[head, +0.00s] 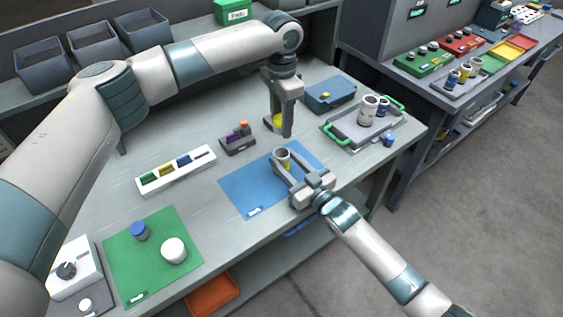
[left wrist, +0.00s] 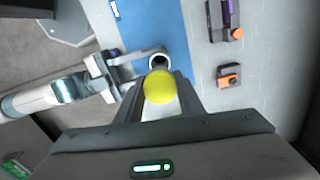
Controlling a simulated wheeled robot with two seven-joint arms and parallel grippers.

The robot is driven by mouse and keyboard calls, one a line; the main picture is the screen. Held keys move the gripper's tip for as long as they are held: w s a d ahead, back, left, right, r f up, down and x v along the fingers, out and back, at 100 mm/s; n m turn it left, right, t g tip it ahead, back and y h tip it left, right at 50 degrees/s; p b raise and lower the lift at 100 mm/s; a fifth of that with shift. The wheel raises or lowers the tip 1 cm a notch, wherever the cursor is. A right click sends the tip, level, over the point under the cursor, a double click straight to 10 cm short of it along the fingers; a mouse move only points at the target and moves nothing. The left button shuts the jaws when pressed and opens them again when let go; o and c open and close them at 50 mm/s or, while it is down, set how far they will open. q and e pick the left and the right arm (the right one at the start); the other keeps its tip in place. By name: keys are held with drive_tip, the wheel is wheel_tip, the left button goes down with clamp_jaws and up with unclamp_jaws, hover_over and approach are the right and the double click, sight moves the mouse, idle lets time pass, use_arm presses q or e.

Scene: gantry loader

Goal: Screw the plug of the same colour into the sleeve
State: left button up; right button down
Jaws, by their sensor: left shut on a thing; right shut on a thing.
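My left gripper (head: 281,127) is shut on a yellow plug (head: 278,120) above the table, behind the blue mat. In the left wrist view the yellow plug (left wrist: 160,87) sits between the fingers. My right gripper (head: 285,168) is shut on a small pale sleeve (head: 283,154) over the blue mat. The sleeve stands about upright with its open end up. In the left wrist view the open mouth of the sleeve (left wrist: 159,61) shows just beyond the plug, and the two look apart. The sleeve's lower part is hidden by the right fingers.
The blue mat (head: 245,190) lies beneath the right gripper. A white rack (head: 172,178) with coloured pieces and a dark holder (head: 238,146) stand left. A grey tray (head: 352,140) with white jars and a blue bin (head: 330,95) are right. A green mat (head: 150,275) lies front left.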

use_arm(q)
approach(282, 162)
drive_tip(key=shift+w+a+f, duration=0.1)
drive_tip(key=shift+w+f, duration=0.8)
drive_tip(key=shift+w, duration=0.3)
drive_tip(key=shift+f, duration=0.85)
drive_tip(key=shift+f, duration=0.6)
idle(0.4)
